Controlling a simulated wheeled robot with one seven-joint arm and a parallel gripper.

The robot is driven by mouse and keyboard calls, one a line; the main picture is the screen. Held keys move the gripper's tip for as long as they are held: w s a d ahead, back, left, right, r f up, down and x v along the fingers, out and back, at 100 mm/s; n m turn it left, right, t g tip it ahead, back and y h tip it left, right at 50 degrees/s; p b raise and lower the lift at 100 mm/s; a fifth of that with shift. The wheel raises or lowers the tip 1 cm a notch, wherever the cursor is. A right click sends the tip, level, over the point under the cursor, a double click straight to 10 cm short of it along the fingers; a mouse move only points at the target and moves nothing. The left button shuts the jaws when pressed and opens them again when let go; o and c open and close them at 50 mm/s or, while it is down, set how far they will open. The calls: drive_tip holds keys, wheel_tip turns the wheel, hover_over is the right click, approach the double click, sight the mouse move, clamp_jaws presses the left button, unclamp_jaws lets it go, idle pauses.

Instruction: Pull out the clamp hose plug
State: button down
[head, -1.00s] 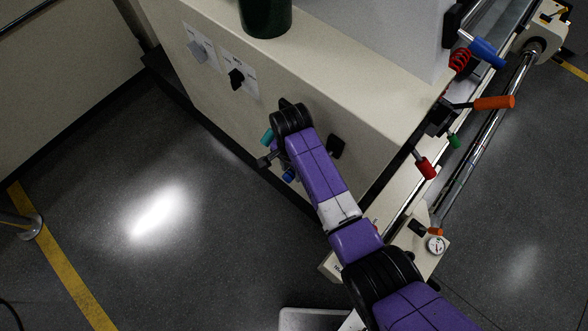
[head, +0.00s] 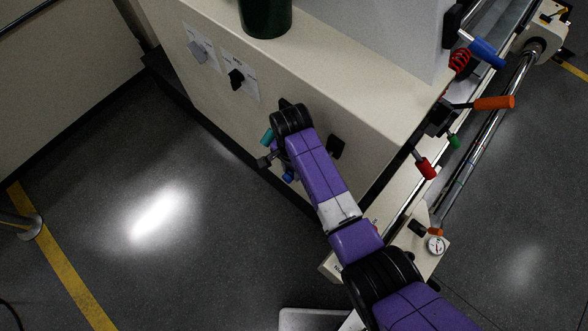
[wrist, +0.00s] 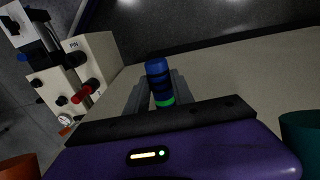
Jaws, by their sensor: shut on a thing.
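A dark blue plug with a bright green ring (wrist: 159,84), which I take for the clamp hose plug, stands between the two grey fingers of my gripper (wrist: 159,96) in the wrist view. The fingers close on its sides. In the head view my purple arm and black wrist joint reach the cream cabinet front and hide most of the gripper. A small blue part (head: 288,177) shows below the wrist there. I cannot tell whether the plug is still seated, as its socket is hidden.
A teal cylinder (head: 267,136) is close beside the wrist. Two switches, one grey (head: 197,52) and one black (head: 237,79), and a black knob (head: 336,146) project from the cabinet front. A rail with coloured handles (head: 426,168) runs at right.

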drive_tip(key=shift+s+a+p, duration=1)
drive_tip(key=shift+s+a, duration=0.2)
drive_tip(key=shift+s, duration=0.3)
drive_tip(key=shift+s+a, duration=0.25)
drive_tip(key=shift+s, duration=0.05)
drive_tip(key=shift+s+a, duration=0.1)
drive_tip(key=shift+s, duration=0.05)
drive_tip(key=shift+s, duration=0.15)
idle(0.6)
